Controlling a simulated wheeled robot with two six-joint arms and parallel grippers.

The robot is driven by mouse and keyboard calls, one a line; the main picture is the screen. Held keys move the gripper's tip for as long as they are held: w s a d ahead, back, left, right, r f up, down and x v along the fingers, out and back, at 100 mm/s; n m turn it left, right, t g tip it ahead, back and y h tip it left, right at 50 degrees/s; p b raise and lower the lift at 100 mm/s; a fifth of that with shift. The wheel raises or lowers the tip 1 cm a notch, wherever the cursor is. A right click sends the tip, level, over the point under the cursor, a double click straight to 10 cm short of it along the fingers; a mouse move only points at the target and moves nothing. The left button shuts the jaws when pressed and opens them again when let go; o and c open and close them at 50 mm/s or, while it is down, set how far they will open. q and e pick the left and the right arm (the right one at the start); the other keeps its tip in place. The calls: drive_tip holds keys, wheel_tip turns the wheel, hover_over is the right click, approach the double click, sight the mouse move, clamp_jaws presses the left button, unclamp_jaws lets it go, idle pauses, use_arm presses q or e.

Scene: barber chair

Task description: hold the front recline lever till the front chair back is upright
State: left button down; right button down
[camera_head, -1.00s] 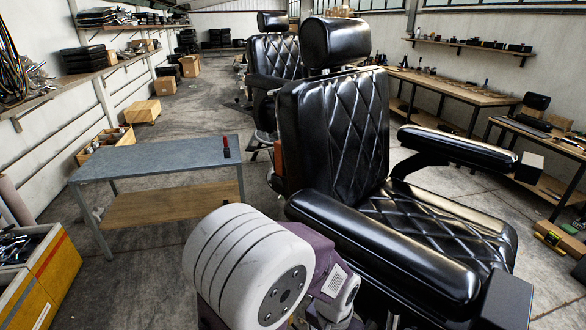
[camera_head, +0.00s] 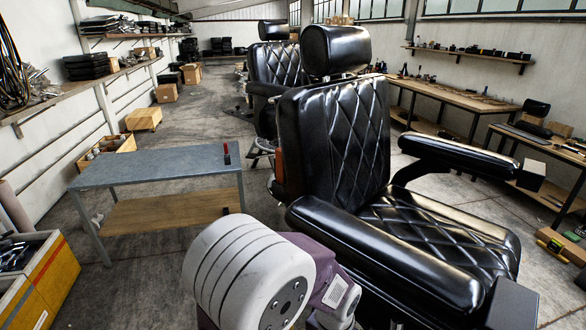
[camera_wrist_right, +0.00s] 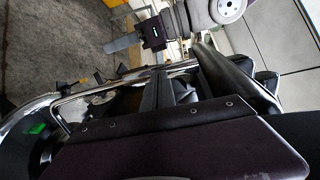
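The front chair's black quilted back (camera_head: 335,140) leans back a little above its seat (camera_head: 430,225), with a headrest (camera_head: 335,49) on top. An orange part (camera_head: 279,166) shows at the back's left edge; I cannot tell whether it is the recline lever. My arm's white joint (camera_head: 245,270) covers the area left of the near armrest (camera_head: 385,250). The right wrist view shows a chromed bar (camera_wrist_right: 100,82), a dark riveted panel (camera_wrist_right: 190,150) and a small green patch (camera_wrist_right: 38,128) close up.
A grey-topped table (camera_head: 150,165) stands left of the chair with a small red item (camera_head: 227,150) on it. A second chair (camera_head: 277,65) stands behind. A yellow-grey cabinet (camera_head: 45,285) is at lower left.

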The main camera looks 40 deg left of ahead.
drive_tip(key=d, duration=0.6)
drive_tip(key=shift+s+r+b, duration=0.2)
drive_tip(key=shift+r+b, duration=0.1)
drive_tip(key=shift+r, duration=0.1)
